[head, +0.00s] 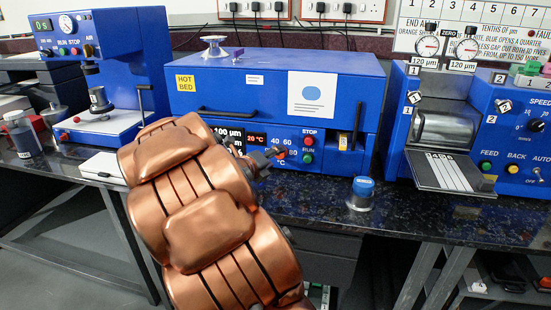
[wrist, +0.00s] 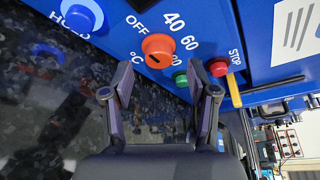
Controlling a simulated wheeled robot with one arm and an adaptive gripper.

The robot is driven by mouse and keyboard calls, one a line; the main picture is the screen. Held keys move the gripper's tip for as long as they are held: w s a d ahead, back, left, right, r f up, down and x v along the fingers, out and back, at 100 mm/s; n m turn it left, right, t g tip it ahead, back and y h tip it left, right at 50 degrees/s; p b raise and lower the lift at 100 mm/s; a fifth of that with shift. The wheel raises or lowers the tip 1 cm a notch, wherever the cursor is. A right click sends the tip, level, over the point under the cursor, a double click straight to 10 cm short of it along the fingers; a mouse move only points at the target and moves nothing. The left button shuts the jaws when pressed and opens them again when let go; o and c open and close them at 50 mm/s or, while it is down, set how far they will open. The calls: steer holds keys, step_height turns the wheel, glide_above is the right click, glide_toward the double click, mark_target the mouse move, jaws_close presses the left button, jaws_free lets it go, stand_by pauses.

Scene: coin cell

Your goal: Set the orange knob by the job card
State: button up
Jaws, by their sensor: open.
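The orange knob (wrist: 158,50) is on the blue front panel, with OFF, 40, 60 and 80 around it and a short dark mark on its face. My gripper (wrist: 160,80) is open, its fingers apart and short of the knob, which shows between and beyond the tips. In the head view my gripper (head: 268,158) is at the hot bed's panel and mostly hides the knob. A white sheet with a blue disc (head: 312,93) is on the hot bed's front; its small text is unreadable. I cannot tell if it is the job card.
Beside the knob are a green RUN button (head: 308,158), a red STOP button (head: 308,141) and a blue round control (wrist: 82,14). A display (head: 228,134) reads 100 µm and 20 °C.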

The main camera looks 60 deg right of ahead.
steer(key=shift+x, duration=1.5)
steer(key=shift+c, duration=0.3)
steer(key=c, duration=1)
steer(key=shift+w+a+f, duration=0.1)
steer(key=shift+w+a, duration=0.05)
steer(key=shift+a, duration=0.1)
jaws_close()
steer(key=shift+d, duration=0.25)
